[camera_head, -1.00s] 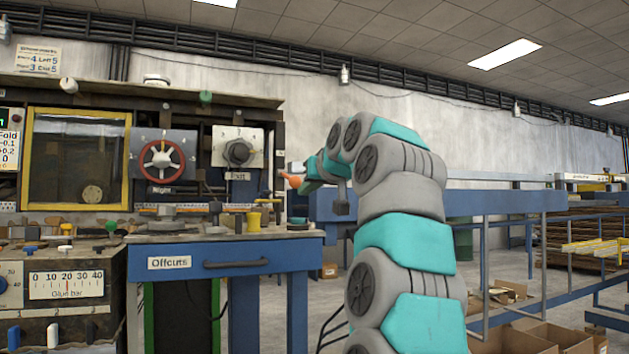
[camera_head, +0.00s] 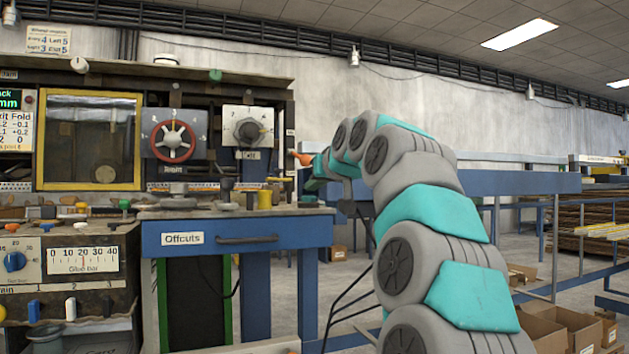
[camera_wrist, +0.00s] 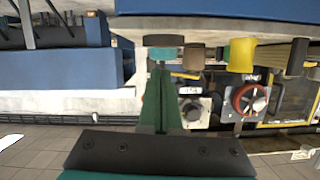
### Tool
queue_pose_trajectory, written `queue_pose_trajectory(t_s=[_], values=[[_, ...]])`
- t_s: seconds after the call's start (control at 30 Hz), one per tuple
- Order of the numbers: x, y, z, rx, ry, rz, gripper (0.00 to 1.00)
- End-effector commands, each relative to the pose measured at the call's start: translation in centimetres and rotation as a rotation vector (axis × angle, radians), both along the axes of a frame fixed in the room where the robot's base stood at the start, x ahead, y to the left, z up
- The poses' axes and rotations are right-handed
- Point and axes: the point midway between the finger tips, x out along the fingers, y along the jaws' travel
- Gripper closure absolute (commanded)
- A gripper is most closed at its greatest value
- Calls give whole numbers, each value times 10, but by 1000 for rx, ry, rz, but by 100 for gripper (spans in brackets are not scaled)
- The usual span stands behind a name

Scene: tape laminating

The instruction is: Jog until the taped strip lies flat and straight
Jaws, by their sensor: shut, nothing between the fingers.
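I cannot pick out a taped strip in either view. A yellow-framed window (camera_head: 89,139) in the machine is dark inside, with a pale round disc low in it. Right of it are a red handwheel (camera_head: 172,141) and a grey knob (camera_head: 248,132) on a pale plate. The handwheel also shows in the wrist view (camera_wrist: 249,100), as does the knob (camera_wrist: 192,112). My gripper (camera_wrist: 160,73) is shut and empty, its green fingers together, apart from the handwheel and knob. In the head view my arm reaches toward the machine's right edge, beside an orange knob (camera_head: 303,158); its fingertips are unclear there.
A blue bench labelled Offcuts (camera_head: 236,238) stands below the machine. A yellow spool (camera_wrist: 242,54) and small cylinders stand near my fingers. A glue bar scale (camera_head: 84,260) is at lower left. Cardboard boxes (camera_head: 563,328) lie right of my arm.

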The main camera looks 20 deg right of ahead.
Motion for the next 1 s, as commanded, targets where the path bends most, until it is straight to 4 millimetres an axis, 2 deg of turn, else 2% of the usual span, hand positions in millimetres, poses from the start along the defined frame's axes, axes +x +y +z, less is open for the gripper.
queue_pose_trajectory(t_s=[0.57,0.8,1.0], values=[[0,1,-6,-1,-1,0,100],[0,2,-27,0,3,1,100],[1,2,-30,0,11,2,100]])
